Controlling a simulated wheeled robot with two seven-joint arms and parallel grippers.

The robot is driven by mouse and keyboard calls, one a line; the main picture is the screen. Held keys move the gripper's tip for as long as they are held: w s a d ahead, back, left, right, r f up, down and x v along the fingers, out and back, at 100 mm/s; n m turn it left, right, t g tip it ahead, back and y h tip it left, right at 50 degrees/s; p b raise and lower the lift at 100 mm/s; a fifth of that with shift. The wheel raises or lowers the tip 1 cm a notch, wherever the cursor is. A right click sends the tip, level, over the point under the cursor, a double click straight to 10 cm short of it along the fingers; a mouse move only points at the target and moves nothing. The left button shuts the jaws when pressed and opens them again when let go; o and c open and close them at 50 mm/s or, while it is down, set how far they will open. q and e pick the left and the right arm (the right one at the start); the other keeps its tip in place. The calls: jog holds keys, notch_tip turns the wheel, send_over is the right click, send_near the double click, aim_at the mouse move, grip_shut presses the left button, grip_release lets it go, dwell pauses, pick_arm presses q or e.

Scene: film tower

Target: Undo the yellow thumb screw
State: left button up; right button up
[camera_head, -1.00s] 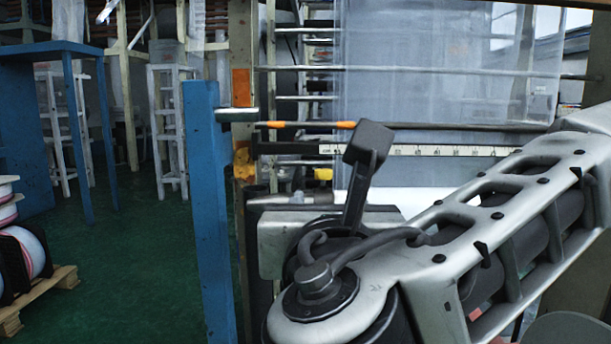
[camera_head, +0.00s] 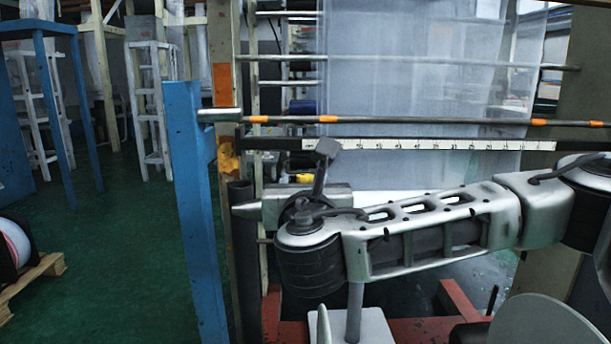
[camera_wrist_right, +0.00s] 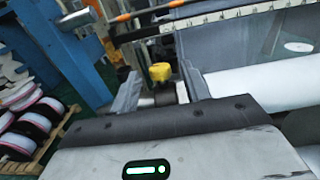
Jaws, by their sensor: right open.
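The yellow thumb screw (camera_wrist_right: 160,72) shows in the right wrist view as a small yellow knob above a dark, round part. In the head view a small yellow patch (camera_head: 304,178), likely the same knob, shows just behind my right wrist, partly covered. My right gripper (camera_wrist_right: 160,79) is open. In the right wrist view its two grey fingers stand left and right of the knob, with gaps on both sides. I cannot tell how far the fingertips are from it in depth. In the head view my right arm hides most of the fingers. My left gripper is out of view.
A blue post (camera_head: 190,190) stands left of my right wrist. A dark bar with orange bands (camera_head: 420,121) and a white scale strip (camera_head: 430,144) run above the arm. A clear film sheet (camera_head: 410,70) hangs behind.

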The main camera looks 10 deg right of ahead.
jog(key=shift+w+d, duration=0.1)
jog(key=shift+w, duration=0.45)
jog(key=c, duration=1)
jog(key=shift+y, duration=0.3)
jog(key=n+y, duration=0.2)
jog(key=d+n+y, duration=0.1)
jog(key=y, duration=0.2)
jog(key=shift+n+y+p, duration=0.3)
jog(key=shift+n, duration=0.1)
jog(key=shift+w+d+n+g+y+p, duration=0.1)
jog(key=shift+n+g+y+p, duration=0.15)
jog(key=shift+n+y, duration=0.5)
jog(key=shift+s+d+n+g+y+p, duration=0.1)
jog(key=shift+n+g+y+p, duration=0.15)
jog(key=shift+y, duration=0.8)
jog(key=shift+w+d+n+g+y+p, duration=0.1)
jog(key=shift+n+g+y+p, duration=0.1)
jog(key=shift+n+y, duration=0.55)
jog(key=shift+y, duration=0.35)
